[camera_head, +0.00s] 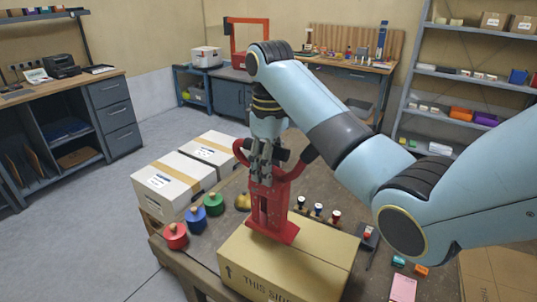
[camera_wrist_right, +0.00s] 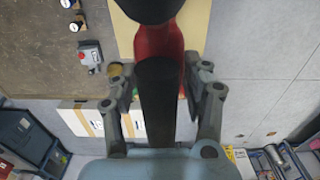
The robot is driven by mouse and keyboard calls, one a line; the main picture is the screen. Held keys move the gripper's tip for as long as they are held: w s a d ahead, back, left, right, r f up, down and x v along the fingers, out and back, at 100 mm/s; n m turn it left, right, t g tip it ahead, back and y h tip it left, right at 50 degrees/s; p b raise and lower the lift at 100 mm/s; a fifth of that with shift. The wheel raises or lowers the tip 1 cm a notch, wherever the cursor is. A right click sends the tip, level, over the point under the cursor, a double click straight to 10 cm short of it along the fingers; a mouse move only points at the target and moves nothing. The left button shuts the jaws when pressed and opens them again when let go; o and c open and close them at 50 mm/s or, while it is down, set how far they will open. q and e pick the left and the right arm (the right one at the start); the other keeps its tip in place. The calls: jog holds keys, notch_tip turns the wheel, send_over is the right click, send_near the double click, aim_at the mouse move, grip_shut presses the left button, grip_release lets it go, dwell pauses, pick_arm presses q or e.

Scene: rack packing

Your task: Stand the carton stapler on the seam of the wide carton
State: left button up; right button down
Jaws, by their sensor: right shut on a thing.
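The red carton stapler (camera_head: 270,200) is upright, with its flat base over the far part of the wide carton's top. The wide brown carton (camera_head: 300,268) sits on the workbench, with "THIS SIDE" printed on its side. Base and carton top look touching or nearly so; I cannot tell which. My right gripper (camera_head: 263,158) is shut on the stapler's upper part from above. In the right wrist view, the stapler's dark handle lies between the fingers (camera_wrist_right: 157,90), with red body beyond. The carton's seam is hard to make out and partly hidden by the stapler. My left gripper is not in view.
Red (camera_head: 175,237), blue (camera_head: 196,217) and green (camera_head: 214,204) knobbed weights stand left of the carton. Small stamps (camera_head: 318,209) stand behind it. A pink pad (camera_head: 403,288) lies to the right. White taped boxes (camera_head: 168,186) stand beyond the bench at left.

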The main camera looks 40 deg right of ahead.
jog(key=shift+w+f, duration=0.1)
jog(key=shift+f, duration=0.4)
jog(key=shift+w+f, duration=0.15)
jog(key=shift+f, duration=0.4)
jog(key=shift+s+f, duration=0.2)
jog(key=shift+f, duration=0.2)
jog(key=shift+w, duration=0.1)
